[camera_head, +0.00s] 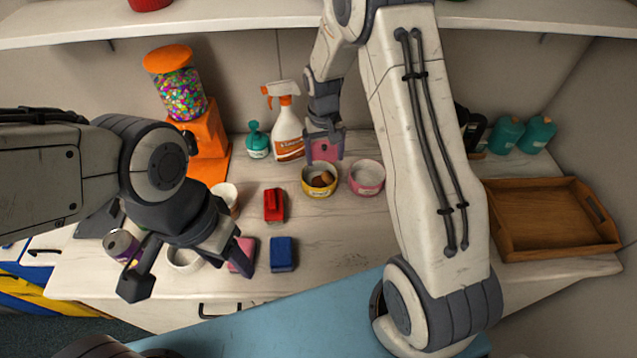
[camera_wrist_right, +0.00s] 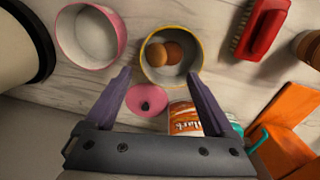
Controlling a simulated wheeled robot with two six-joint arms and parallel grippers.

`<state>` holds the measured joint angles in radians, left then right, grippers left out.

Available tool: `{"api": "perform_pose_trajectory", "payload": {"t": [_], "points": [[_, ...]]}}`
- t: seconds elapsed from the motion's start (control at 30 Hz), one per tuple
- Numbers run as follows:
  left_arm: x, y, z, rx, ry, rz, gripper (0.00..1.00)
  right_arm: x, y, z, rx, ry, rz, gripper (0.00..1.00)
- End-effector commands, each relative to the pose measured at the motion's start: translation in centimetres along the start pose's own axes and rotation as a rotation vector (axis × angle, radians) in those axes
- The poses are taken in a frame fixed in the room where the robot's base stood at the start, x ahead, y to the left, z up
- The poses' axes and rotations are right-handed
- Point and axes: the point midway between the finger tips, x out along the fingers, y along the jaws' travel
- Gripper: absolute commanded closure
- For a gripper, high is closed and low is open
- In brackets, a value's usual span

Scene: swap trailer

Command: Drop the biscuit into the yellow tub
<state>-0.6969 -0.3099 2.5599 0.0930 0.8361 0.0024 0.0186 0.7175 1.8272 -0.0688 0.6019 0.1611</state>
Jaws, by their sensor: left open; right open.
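The yellow tub (camera_head: 319,194) stands on the counter in the head view. It also shows in the right wrist view (camera_wrist_right: 146,68). Two round brown biscuits (camera_wrist_right: 165,53) lie inside it, one partly over the other; they also show in the head view (camera_head: 322,180). My right gripper (camera_head: 325,153) is open and empty, just behind and above the tub. In the right wrist view its fingertips (camera_wrist_right: 158,73) point toward the tub, one on each side of its near rim. My left gripper (camera_head: 185,268) is open and empty over the front left of the counter.
A pink tub (camera_head: 367,190) stands right of the yellow tub. A pink round object (camera_wrist_right: 147,99), spray bottle (camera_head: 288,135) and candy dispenser (camera_head: 190,110) are behind. A wooden tray (camera_head: 545,243) is right.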

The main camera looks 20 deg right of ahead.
Motion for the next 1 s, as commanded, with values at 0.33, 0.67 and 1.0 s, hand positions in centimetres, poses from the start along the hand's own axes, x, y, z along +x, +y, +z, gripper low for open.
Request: {"api": "perform_pose_trajectory", "payload": {"t": [0.33,0.67,1.0], "points": [[1.6,-0.1,0.1,0.001,0.000,0.000,0.50,-5.9,0.0,-0.1,-0.001,0.004,-0.001,0.11],[1.6,-0.1,0.1,0.001,0.000,0.000,0.50,-6.8,0.0,0.0,0.000,0.000,-0.001,0.11],[1.6,-0.1,0.1,0.001,0.000,0.000,0.50,-7.3,-0.8,0.6,-0.020,0.003,-0.003,0.11]]}}
